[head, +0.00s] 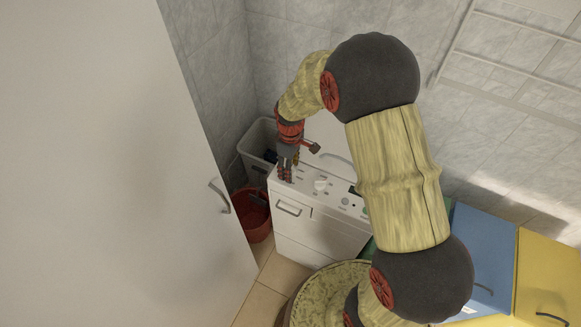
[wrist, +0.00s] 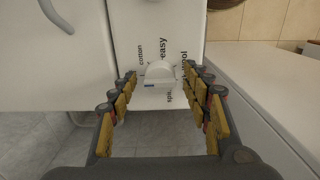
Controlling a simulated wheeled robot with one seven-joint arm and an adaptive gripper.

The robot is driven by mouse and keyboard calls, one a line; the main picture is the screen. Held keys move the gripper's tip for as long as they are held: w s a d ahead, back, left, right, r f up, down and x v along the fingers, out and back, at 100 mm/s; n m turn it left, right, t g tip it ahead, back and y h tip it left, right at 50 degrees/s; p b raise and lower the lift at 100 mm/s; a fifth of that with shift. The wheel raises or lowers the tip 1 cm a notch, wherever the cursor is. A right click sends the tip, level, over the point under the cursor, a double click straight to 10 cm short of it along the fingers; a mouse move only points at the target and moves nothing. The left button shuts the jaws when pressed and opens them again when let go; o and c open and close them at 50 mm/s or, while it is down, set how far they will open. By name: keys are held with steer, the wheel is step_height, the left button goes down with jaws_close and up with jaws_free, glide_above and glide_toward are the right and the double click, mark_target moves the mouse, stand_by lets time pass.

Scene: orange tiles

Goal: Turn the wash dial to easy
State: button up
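The washing machine (head: 322,222) is white, with a sloped control panel on top. In the wrist view its panel (wrist: 172,22) carries printed words turned sideways, among them "cotton", "easy" (wrist: 168,40) and "wool". The white wash dial (wrist: 159,70) has a small blue mark on its near edge and sits just below "easy". My gripper (wrist: 161,77) is open, with one finger on each side of the dial and a visible gap to it. In the head view my gripper (head: 286,173) is low over the left end of the panel, and it hides the surface beneath it.
A white knob (head: 321,184) stands further right on the panel. A drawer handle (head: 289,208) is on the machine's front. A red bucket (head: 251,215) and a grey bin (head: 254,150) are on the left. A large white door (head: 110,170) fills the left side.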

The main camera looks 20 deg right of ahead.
steer(key=shift+c, duration=1.2)
steer(key=c, duration=0.8)
steer(key=shift+c, duration=0.3)
steer(key=shift+m, duration=0.3)
steer(key=m+p, duration=0.1)
steer(key=m, duration=0.3)
steer(key=m+p, duration=0.1)
steer(key=m, duration=0.4)
steer(key=m+p, duration=0.1)
steer(key=m, duration=0.9)
steer(key=shift+p, duration=0.35)
